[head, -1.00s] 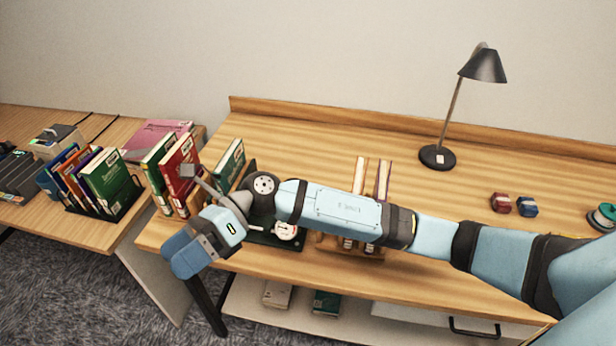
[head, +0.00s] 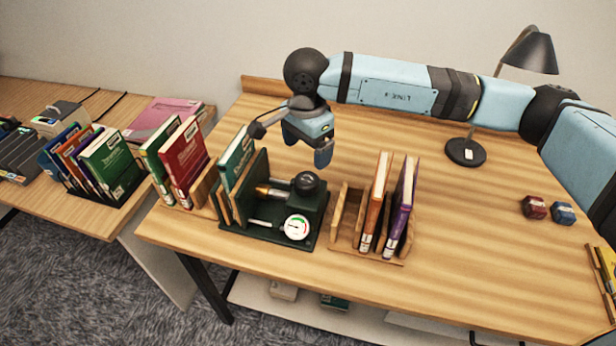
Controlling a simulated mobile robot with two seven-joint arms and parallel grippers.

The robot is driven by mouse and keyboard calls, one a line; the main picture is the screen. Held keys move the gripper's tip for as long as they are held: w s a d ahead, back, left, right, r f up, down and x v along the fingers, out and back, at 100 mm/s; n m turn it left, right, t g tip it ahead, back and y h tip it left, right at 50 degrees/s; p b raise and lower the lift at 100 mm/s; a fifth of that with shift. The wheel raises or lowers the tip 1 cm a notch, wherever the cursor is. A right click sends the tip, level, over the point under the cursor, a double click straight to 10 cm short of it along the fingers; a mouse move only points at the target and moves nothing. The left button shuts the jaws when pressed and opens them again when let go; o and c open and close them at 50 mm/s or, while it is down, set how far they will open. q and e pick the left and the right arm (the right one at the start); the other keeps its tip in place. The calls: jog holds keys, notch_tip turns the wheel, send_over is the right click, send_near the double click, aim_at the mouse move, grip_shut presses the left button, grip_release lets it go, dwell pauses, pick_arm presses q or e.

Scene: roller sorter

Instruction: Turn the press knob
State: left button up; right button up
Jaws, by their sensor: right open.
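The press is a dark green device (head: 262,235) on the wooden desk, with a green book (head: 238,158) standing between its boards. A black round knob (head: 306,182) sits on top of its green block. A brass-coloured screw part points left from the block toward the boards. A white round gauge (head: 297,227) is at the press's front right. My right gripper (head: 307,148) is open and empty, pointing down above and behind the knob, apart from it in the picture. My left gripper is not in view.
A wooden rack (head: 345,238) with an orange and a purple book stands right of the press. Another wooden holder with a green and a red book (head: 184,160) is at its left. A black lamp (head: 466,152) stands behind.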

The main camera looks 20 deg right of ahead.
aim_at(307, 179)
notch_tip(307, 179, down, 10)
jog(key=shift+r+p, duration=0.1)
jog(key=shift+p, duration=0.45)
jog(key=shift+c, duration=0.2)
jog(key=c, duration=0.9)
